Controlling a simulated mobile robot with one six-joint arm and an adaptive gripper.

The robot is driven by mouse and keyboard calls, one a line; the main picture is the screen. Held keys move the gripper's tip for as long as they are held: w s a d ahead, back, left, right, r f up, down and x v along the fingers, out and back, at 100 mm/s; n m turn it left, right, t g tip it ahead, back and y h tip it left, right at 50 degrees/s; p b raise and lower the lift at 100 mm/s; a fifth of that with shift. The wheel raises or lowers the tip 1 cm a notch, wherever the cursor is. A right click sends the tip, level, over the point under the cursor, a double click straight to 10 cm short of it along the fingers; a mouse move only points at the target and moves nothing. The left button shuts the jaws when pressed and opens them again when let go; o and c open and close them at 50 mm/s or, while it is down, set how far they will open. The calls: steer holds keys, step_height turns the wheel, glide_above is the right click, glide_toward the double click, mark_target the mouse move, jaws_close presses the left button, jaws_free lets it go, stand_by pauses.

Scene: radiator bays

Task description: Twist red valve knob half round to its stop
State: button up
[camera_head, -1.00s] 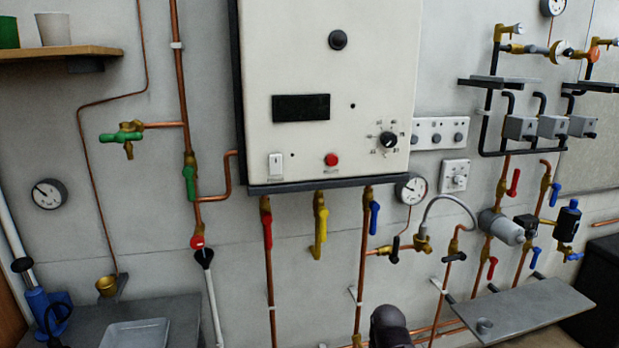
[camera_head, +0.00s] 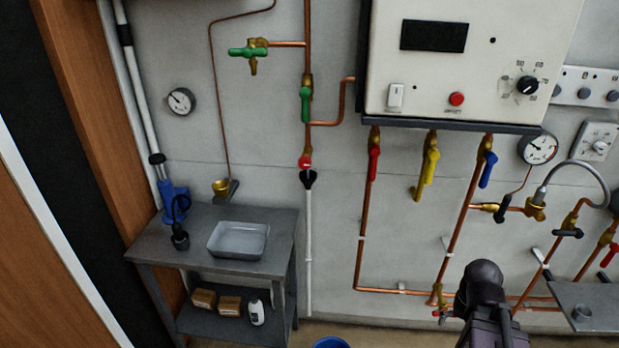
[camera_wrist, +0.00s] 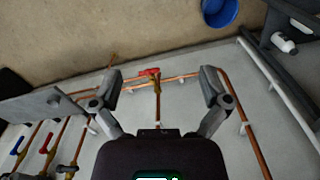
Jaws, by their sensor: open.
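A small red cap or knob (camera_head: 305,161) sits on the vertical copper pipe above a black funnel and white drain pipe in the head view. A red-handled valve (camera_head: 440,314) sits low on the pipes near the floor, small and partly behind my arm. A red-handled valve (camera_wrist: 149,72) also shows in the wrist view, between my fingertips in the picture and seemingly beyond them. My gripper (camera_wrist: 161,76) is open and empty, its two fingers wide apart. In the head view my dark arm at lower right hides the fingers.
A grey bench (camera_head: 140,253) with a tray (camera_head: 238,254) stands at left. A blue bucket (camera_head: 331,343) is on the floor. A boiler box (camera_head: 470,85) with red, yellow and blue levers hangs above. A grey shelf (camera_head: 595,300) juts out at right.

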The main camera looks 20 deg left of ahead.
steer(key=w+a+n+t+y+b, duration=0.25)
steer(key=w+a+n+t, duration=0.2)
steer(key=w+a, duration=0.65)
steer(key=t+y+b, duration=0.4)
steer(key=t+b, duration=0.5)
steer(key=t, duration=0.8)
glide_toward(304, 165)
steer(key=s+f, duration=0.1)
steer(key=s, duration=0.1)
steer(key=shift+s+d+n, duration=0.15)
steer(key=shift+d+n, duration=0.2)
steer(key=shift+n, duration=0.1)
steer(key=p+x, duration=0.5)
steer(key=x, duration=0.8)
steer(key=shift+w+a+r, duration=0.1)
steer(key=shift+w, duration=0.25)
steer(key=c, duration=1.1)
